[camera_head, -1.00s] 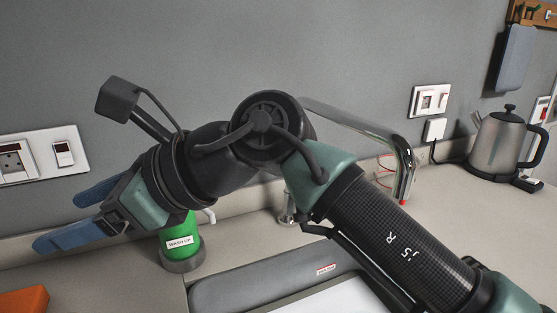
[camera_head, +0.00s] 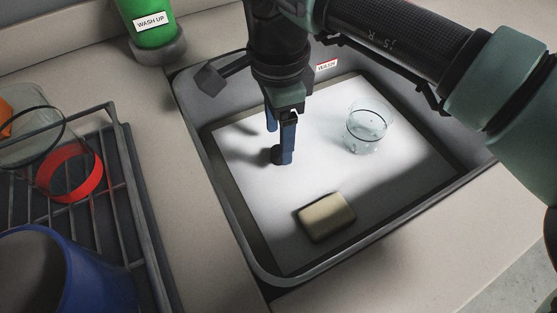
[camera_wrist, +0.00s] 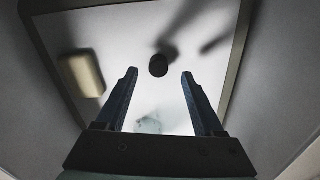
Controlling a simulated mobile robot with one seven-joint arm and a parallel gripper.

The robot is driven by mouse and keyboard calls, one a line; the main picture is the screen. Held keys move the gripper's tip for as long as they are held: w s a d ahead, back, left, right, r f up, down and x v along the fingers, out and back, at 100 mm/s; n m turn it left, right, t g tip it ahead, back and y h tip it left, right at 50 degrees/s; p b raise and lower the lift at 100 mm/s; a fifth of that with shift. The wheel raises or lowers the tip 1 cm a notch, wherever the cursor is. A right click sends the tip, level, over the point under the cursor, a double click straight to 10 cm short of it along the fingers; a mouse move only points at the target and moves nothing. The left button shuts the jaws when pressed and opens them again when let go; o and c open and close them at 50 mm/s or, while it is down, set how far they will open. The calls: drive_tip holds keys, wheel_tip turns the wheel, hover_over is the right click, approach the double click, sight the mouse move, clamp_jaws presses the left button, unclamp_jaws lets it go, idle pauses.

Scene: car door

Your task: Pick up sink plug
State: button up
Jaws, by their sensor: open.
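The sink plug is a small dark round piece (camera_head: 277,155) on the pale floor of the sink (camera_head: 222,175). It also shows in the wrist view (camera_wrist: 158,66), midway across the gap between the fingers and slightly beyond their tips. My gripper (camera_head: 279,144) points down into the sink with its blue fingers apart and nothing held. In the wrist view my gripper (camera_wrist: 159,76) is open. In the head view one finger overlaps the plug's right side; I cannot tell whether they touch.
In the sink are a clear glass (camera_head: 367,128) to the right and a beige sponge-like block (camera_head: 326,217) in front. A dish rack (camera_head: 131,180) with a red ring (camera_head: 75,172) and blue container (camera_head: 60,275) is left. A green bottle (camera_head: 148,22) stands behind.

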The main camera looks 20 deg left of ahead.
sight(278, 150)
drive_tip(key=shift+s+f+b, duration=0.15)
drive_tip(key=shift+f+b, duration=0.6)
drive_tip(key=shift+f, duration=2)
clamp_jaws()
